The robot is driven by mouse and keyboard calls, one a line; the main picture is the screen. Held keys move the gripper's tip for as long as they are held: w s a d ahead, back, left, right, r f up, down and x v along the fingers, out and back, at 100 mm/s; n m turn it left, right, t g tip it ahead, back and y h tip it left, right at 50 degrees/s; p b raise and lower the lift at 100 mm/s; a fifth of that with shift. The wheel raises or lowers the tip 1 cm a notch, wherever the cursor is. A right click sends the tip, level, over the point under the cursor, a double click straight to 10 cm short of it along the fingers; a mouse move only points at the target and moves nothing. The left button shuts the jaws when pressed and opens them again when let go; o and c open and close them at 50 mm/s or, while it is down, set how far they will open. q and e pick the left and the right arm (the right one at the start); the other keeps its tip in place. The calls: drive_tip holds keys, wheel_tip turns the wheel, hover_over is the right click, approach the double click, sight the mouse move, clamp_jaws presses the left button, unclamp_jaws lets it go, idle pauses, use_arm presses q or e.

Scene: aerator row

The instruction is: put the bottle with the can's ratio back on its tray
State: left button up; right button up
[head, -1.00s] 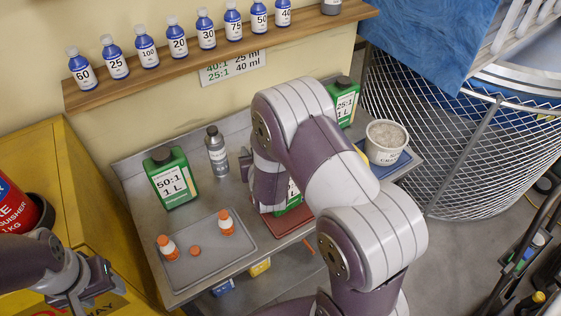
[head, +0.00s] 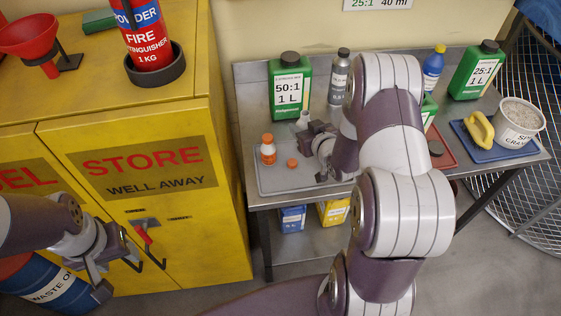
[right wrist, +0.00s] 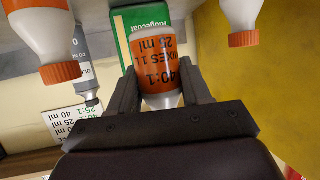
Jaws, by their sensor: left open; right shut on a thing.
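In the right wrist view, which is upside down, this bottle (right wrist: 163,60) has an orange label reading 40:1, 25 ml, and no cap shows. An orange-capped bottle (head: 268,150) stands at the tray's left. A second capped bottle (right wrist: 45,40) shows only in the wrist view. My left gripper (head: 118,272) is open and empty.
A green 50:1 can (head: 290,88) and a grey bottle (head: 339,78) stand behind the tray. At right are a blue bottle (head: 433,68), a 25:1 can (head: 475,70) and a tub (head: 519,122) with a yellow sponge (head: 479,130). A yellow cabinet (head: 140,180) borders the left.

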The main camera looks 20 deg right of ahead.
wheel_tip(320, 180, down, 7)
drive_tip(key=shift+f, duration=0.15)
drive_tip(key=shift+d+f, duration=0.1)
drive_tip(key=shift+f, duration=0.2)
drive_tip(key=o, duration=1)
drive_tip(key=shift+o, duration=0.2)
drive_tip(key=shift+r, duration=0.15)
